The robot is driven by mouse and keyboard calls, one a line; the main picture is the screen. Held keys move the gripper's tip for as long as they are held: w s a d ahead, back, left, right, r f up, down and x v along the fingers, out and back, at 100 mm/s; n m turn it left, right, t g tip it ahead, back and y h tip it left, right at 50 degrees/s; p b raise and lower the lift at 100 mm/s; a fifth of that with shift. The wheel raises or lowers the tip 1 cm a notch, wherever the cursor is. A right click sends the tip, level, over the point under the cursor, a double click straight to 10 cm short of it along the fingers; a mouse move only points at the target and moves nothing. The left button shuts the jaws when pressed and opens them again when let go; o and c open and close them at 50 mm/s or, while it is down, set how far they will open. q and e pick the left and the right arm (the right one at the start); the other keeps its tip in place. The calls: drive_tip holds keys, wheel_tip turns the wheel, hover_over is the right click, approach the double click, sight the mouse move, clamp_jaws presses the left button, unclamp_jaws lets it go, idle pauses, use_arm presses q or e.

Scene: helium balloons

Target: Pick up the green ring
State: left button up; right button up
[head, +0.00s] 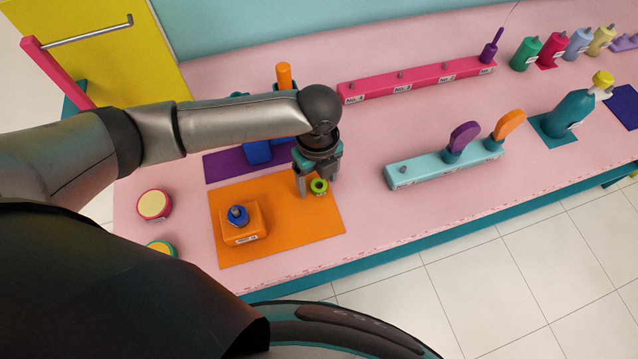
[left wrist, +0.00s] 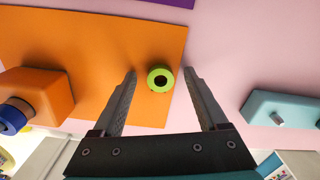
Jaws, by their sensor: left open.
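The green ring (head: 319,186) lies on the orange mat (head: 290,235), near the mat's right side. In the left wrist view the ring (left wrist: 152,79) shows as a thick yellow-green ring with a dark hole. My left gripper (head: 319,184) points down over the ring with its fingers apart. In the left wrist view the ring lies between the two fingertips of the left gripper (left wrist: 160,72), with a gap on each side. Nothing is in its grip. My right gripper is not in view.
An orange block (head: 262,216) with a blue ring on its peg stands left on the mat. A pale teal block (head: 430,172) with purple and orange paddles stands to the right. A purple mat (head: 222,165) lies behind. Pink counter (head: 365,150) between is clear.

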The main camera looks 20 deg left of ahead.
use_arm(q)
clamp_jaws()
idle(0.4)
drive_tip(key=shift+r, duration=0.15)
wheel_tip(320, 180, up, 20)
drive_tip(key=p, duration=0.3)
idle(0.3)
drive_tip(key=c, duration=0.7)
unclamp_jaws()
clamp_jaws()
